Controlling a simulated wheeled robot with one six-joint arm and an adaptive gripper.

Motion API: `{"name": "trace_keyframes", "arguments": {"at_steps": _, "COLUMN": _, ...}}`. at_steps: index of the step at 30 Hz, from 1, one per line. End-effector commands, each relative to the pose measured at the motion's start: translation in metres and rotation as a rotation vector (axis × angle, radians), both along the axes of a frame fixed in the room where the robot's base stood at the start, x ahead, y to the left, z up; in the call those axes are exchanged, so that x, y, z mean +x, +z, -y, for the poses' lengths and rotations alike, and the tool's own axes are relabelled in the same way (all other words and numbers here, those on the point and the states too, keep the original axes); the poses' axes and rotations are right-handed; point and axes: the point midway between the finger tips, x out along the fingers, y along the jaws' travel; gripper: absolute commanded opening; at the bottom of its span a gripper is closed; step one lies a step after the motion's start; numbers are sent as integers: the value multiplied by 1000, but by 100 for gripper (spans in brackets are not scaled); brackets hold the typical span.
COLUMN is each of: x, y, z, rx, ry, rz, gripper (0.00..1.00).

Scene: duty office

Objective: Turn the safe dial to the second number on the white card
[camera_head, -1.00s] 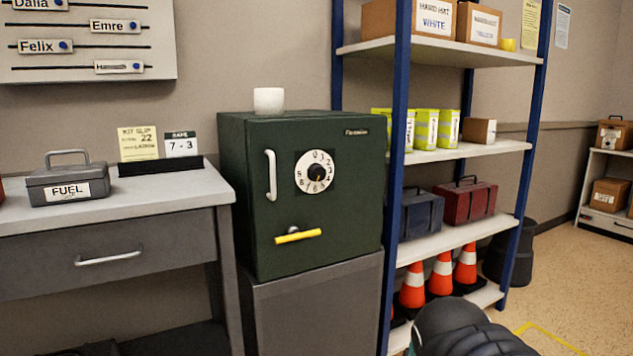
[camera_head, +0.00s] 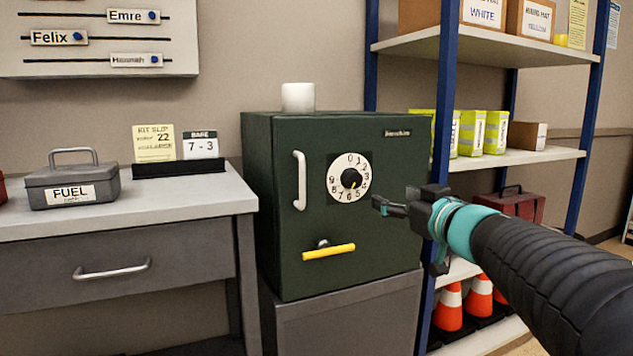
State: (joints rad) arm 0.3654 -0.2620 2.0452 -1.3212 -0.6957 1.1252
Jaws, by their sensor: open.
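The dark green safe (camera_head: 290,235) stands on a grey cabinet. Its round white dial (camera_head: 349,177) has digits around a black knob with a yellow pointer mark, which points down, slightly right, near the 5. A silver handle (camera_head: 299,180) is left of the dial and a yellow lever (camera_head: 328,251) is below it. The white card (camera_head: 200,144) stands in a black holder on the desk and reads 7 - 3 under a dark heading. My gripper (camera_head: 378,205) is open and empty, in front of the safe, right of and slightly below the dial, apart from it.
A yellow kit slip (camera_head: 154,143) stands beside the card. A grey FUEL box (camera_head: 73,184) sits on the desk (camera_head: 115,221). A white cup (camera_head: 297,97) is on the safe. A blue-post shelf (camera_head: 448,110) with vests and cones stands close on the right.

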Motion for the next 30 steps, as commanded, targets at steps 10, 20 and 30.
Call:
{"name": "trace_keyframes", "arguments": {"at_steps": 10, "x": 24, "y": -1, "z": -12, "rx": 56, "ry": 17, "rz": -12, "gripper": 69}}
{"name": "trace_keyframes", "arguments": {"at_steps": 20, "x": 82, "y": -1, "z": -30, "rx": 54, "ry": 12, "rz": -11, "gripper": 69}}
{"name": "trace_keyframes", "arguments": {"at_steps": 30, "x": 124, "y": 0, "z": -43, "rx": 54, "ry": 10, "rz": -11, "gripper": 69}}
